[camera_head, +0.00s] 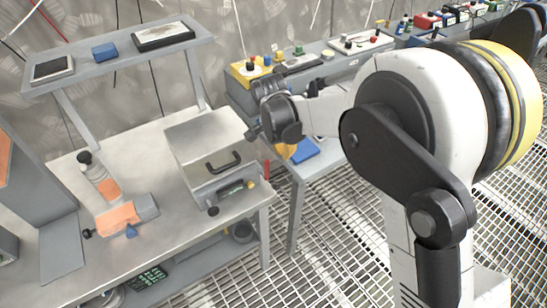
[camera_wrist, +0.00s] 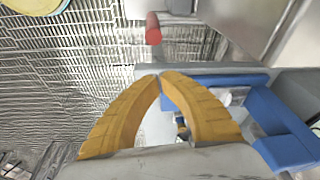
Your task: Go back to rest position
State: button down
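My gripper (camera_wrist: 160,76) shows in the wrist view with two curved yellow fingers. Their tips meet and nothing is held between them. In the head view my arm reaches in from the right, and its dark wrist hangs beside the right end of the workbench (camera_head: 130,165). The fingers are mostly hidden there behind the wrist. A blue bin (camera_wrist: 262,108) lies beyond and below the fingers in the wrist view, apart from them as far as I can tell. A red cylindrical knob (camera_wrist: 153,28) is ahead of the fingertips.
A grey metal box with a black handle (camera_head: 222,162) stands on the bench near my wrist. An orange and grey tool (camera_head: 127,214) lies to its left. A raised shelf (camera_head: 120,57) is behind. Control boxes (camera_head: 333,65) line the back. Grating floor (camera_head: 330,215) is open in front.

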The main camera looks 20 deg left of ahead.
jog(key=s+p+v, duration=0.1)
jog(key=p+v, duration=0.2)
jog(key=v, duration=0.7)
jog(key=s+d+r+n+y, duration=0.1)
jog(key=d+r, duration=0.3)
jog(key=d, duration=0.2)
jog(key=d+r+n, duration=0.1)
jog(key=d+r, duration=0.2)
jog(key=d, duration=0.3)
jog(key=s+d+r+n+t, duration=0.1)
jog(key=s+d+n+t, duration=0.1)
jog(key=s+d, duration=0.6)
jog(key=s+d+r+n+t, duration=0.1)
jog(key=s+d+n+t, duration=0.1)
jog(key=s+d, duration=0.7)
jog(key=d, duration=0.5)
jog(key=shift+s+d+r+t, duration=0.15)
jog(key=shift+s+d+t, duration=0.15)
jog(key=shift+d, duration=0.1)
